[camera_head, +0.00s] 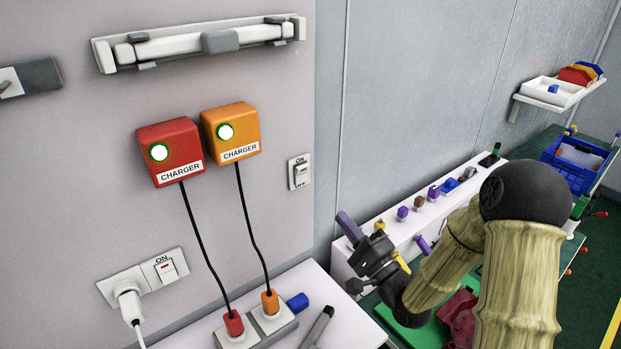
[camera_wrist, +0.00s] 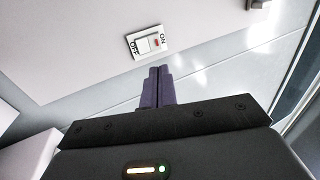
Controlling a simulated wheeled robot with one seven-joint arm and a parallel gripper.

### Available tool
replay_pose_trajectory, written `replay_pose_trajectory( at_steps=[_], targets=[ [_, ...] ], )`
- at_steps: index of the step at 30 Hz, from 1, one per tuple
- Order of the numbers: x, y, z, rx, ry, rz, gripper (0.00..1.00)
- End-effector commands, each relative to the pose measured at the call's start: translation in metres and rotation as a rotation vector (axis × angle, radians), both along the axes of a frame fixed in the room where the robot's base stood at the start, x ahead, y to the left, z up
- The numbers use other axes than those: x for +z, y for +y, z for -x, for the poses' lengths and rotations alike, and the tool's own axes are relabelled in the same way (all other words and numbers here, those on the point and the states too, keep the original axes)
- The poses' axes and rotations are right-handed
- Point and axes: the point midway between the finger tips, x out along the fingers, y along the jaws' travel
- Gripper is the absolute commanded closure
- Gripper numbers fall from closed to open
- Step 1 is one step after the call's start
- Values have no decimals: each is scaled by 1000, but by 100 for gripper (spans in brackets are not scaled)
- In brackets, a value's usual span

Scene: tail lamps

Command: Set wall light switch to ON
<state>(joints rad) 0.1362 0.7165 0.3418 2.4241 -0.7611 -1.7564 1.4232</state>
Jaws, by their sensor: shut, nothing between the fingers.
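A white wall light switch (camera_head: 299,172) with ON at its top is on the grey wall, right of the chargers. My gripper (camera_head: 347,225) has purple fingers and is to the lower right of the switch in the head view. In the wrist view my gripper (camera_wrist: 158,73) is shut and empty, its tips pointing towards the switch and appearing apart from it.
A red charger (camera_head: 171,151) and an orange charger (camera_head: 231,133) hang left of the switch, with black cables running down to a socket block (camera_head: 257,328). A socket plate with another ON switch (camera_head: 165,268) is lower left. A white shelf with knobs (camera_head: 420,215) stands right.

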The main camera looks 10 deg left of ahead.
Motion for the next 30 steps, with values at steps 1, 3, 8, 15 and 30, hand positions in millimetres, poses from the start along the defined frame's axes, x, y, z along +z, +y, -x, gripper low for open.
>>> replay_pose_trajectory(
  at_steps=[1,3,8,15,30],
  targets=[
    [2,2,-2,1,0,0,100],
    [5,7,-5,2,-1,2,100],
    [15,23,-19,2,-2,1,100],
    [30,53,-46,2,-1,1,100],
    [49,96,-86,-1,-1,2,100]
  ],
)
